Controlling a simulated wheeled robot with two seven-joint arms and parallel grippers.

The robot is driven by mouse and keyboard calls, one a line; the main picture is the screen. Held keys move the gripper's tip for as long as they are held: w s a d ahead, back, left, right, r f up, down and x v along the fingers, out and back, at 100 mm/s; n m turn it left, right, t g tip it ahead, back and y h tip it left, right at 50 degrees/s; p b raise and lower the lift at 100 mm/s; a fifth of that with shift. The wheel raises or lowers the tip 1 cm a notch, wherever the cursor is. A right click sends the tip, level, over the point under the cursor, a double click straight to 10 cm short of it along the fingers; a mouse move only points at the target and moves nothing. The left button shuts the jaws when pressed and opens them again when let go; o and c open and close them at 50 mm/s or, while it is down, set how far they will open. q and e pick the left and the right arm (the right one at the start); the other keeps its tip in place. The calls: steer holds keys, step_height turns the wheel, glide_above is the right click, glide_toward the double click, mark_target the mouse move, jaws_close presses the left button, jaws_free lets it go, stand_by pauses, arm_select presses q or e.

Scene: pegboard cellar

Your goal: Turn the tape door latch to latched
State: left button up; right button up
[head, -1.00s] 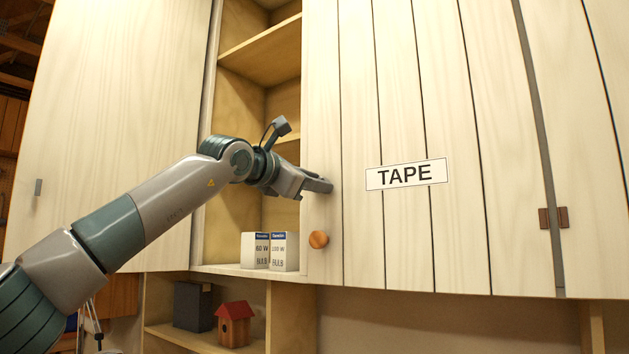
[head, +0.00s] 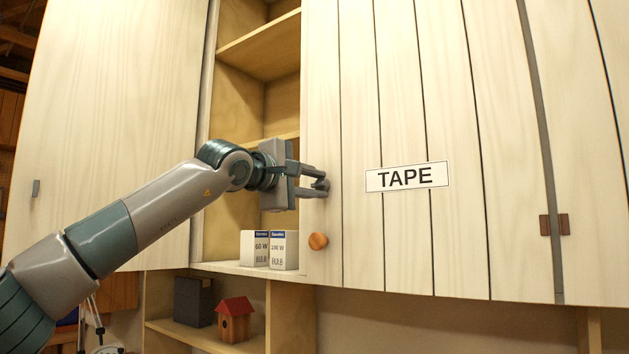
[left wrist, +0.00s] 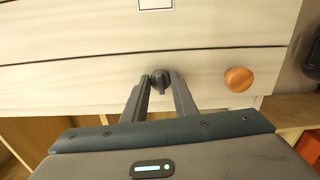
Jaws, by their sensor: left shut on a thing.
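The tape door (head: 450,240) is a pale plank door with a TAPE label (head: 407,176). Its latch is a small dark knob (left wrist: 160,77) near the door's edge, seen between my fingertips in the left wrist view. My left gripper (head: 321,186) is at the door's left edge, its fingers on either side of the latch and shut on it. It also shows in the left wrist view (left wrist: 160,83). The latch's short bar points down toward my gripper in that view. In the head view the fingers mostly hide the latch. My right gripper is not in view.
A round wooden knob (head: 318,241) sits on the door below the latch. Left of the door is an open shelf bay with two bulb boxes (head: 284,250). A red-roofed birdhouse (head: 234,319) and a dark box (head: 193,302) stand on the lower shelf.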

arm_select(q)
steer(key=shift+m, duration=0.5)
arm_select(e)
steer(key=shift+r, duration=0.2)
arm_select(q)
steer(key=o, duration=1)
steer(key=shift+s+a+f+b, duration=0.1)
steer(key=shift+s+a+b, duration=0.2)
steer(key=shift+s+b, duration=0.1)
steer(key=b+v, duration=0.7)
steer(key=v, duration=0.9)
steer(key=shift+s, duration=0.15)
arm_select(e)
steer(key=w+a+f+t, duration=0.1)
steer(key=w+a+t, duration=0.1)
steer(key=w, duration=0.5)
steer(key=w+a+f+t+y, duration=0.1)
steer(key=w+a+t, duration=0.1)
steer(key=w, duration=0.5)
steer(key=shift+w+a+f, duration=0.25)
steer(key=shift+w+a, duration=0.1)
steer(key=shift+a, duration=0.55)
